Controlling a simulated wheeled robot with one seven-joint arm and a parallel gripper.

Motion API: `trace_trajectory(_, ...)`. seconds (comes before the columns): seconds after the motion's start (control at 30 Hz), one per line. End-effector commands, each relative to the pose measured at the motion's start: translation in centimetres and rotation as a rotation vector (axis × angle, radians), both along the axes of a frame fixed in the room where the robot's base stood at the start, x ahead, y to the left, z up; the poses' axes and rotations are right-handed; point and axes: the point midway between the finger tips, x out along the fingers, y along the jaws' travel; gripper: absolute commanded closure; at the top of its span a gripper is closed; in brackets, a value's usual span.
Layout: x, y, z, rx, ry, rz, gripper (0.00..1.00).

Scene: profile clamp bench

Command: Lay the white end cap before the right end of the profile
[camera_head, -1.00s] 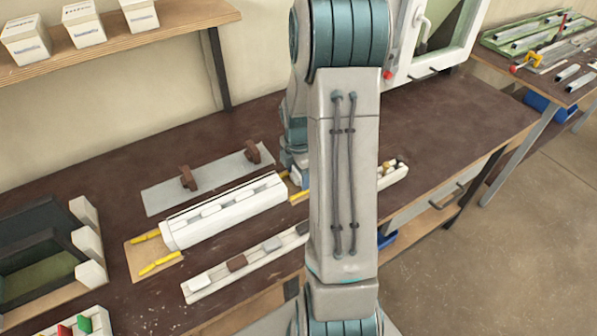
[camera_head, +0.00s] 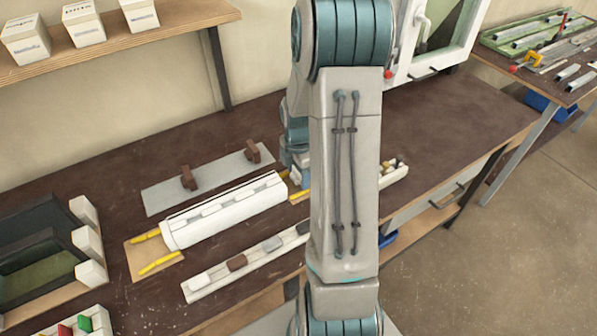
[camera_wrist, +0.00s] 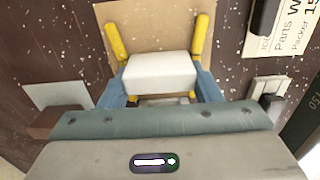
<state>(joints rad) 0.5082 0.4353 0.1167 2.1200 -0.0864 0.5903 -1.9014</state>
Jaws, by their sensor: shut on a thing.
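The white end cap (camera_wrist: 160,71) is between the two blue fingers of my gripper (camera_wrist: 160,88) in the wrist view. The fingers are shut on its sides. Below it lies a light-brown board (camera_wrist: 150,28) with a yellow peg (camera_wrist: 117,42) on the left and another (camera_wrist: 200,38) on the right. The white profile (camera_head: 228,214) lies lengthwise on the bench in the head view. My gripper is near its right end there, mostly hidden behind my arm. I cannot tell whether the cap touches the board.
A grey plate with two brown blocks (camera_head: 189,178) lies behind the profile. A long light rail with several small pieces (camera_head: 200,281) lies in front. A dark bin (camera_head: 40,232) stands at the left. The bench at the back right is bare (camera_head: 450,110).

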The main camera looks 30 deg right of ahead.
Motion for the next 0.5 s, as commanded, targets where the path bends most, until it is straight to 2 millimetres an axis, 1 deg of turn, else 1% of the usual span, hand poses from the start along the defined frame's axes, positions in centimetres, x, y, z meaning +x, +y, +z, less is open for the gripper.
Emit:
trace_trajectory(0.23,-0.01,0.00,-0.48,0.000,0.000,0.000,0.64)
trace_trajectory(0.37,-0.01,0.00,-0.34,0.000,0.000,0.000,0.64)
trace_trajectory(0.4,-0.01,0.00,-0.34,0.000,0.000,0.000,0.37)
trace_trajectory(0.47,-0.02,0.00,-0.34,0.000,0.001,0.000,0.20)
trace_trajectory(0.5,-0.02,0.00,-0.35,0.000,0.001,0.000,0.17)
